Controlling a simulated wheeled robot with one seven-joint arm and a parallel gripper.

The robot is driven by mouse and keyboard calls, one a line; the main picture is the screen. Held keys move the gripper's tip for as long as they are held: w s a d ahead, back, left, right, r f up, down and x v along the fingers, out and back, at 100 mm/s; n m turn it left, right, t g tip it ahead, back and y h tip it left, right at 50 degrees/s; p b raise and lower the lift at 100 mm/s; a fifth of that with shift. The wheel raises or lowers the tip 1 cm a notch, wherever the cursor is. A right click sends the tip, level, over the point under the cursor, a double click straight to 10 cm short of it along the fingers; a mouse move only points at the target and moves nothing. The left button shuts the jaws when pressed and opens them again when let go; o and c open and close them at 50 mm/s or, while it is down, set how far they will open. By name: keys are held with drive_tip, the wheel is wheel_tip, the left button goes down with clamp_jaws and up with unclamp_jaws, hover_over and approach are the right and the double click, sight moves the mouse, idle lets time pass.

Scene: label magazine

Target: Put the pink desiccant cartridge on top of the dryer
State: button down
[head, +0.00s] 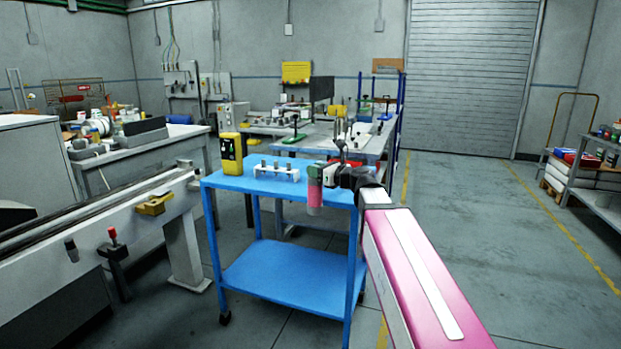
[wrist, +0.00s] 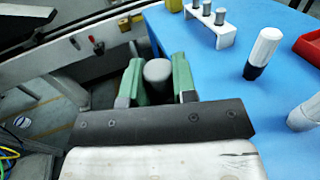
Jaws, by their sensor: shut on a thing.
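The pink desiccant cartridge (head: 315,196), with a grey top, hangs upright in my gripper (head: 322,174) in the head view. In the wrist view my gripper (wrist: 158,82) has its green fingers on either side of the cartridge's round grey end (wrist: 158,71). The wrist view shows the cartridge out beside the edge of the blue cart, with light machinery and floor behind it. I cannot tell for sure which thing is the dryer. A yellow and black device (head: 232,154) stands on the cart's far left corner.
The blue cart (head: 285,187) holds a white rack (head: 276,172) with grey cylinders. A white bottle with a black lower part (wrist: 262,52) and a red bin (wrist: 310,47) show on it in the wrist view. A long pale machine (head: 110,238) stands left. Floor at right is open.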

drive_tip(key=s+d+f, duration=0.4)
drive_tip(key=d+f, duration=0.4)
drive_tip(key=f, duration=0.2)
drive_tip(key=s+d+f, duration=0.4)
drive_tip(key=d+f, duration=0.5)
drive_tip(key=f, duration=0.1)
drive_tip(key=shift+d+f, duration=0.15)
